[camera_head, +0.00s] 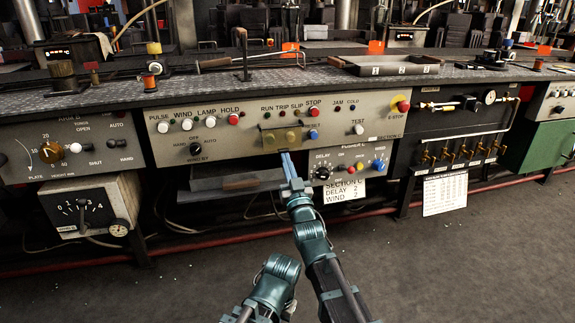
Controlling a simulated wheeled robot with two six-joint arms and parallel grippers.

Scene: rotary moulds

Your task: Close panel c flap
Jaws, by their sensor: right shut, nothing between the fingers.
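The grey section C panel (357,108) faces me in the middle of the head view. A small brownish flap (281,138) with yellowish round parts sits at its centre, above the lower edge. I cannot tell how far it is swung. My right gripper (287,157) is shut and empty, its fingertips pointing up at the flap's lower edge. I cannot tell whether they touch it. Part of my left arm shows at the bottom centre, but its fingers are not visible.
A dark tray-like ledge (238,181) projects below the panel, left of my fingers. An emergency-stop button (403,106) sits upper right. The floor in front is clear.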

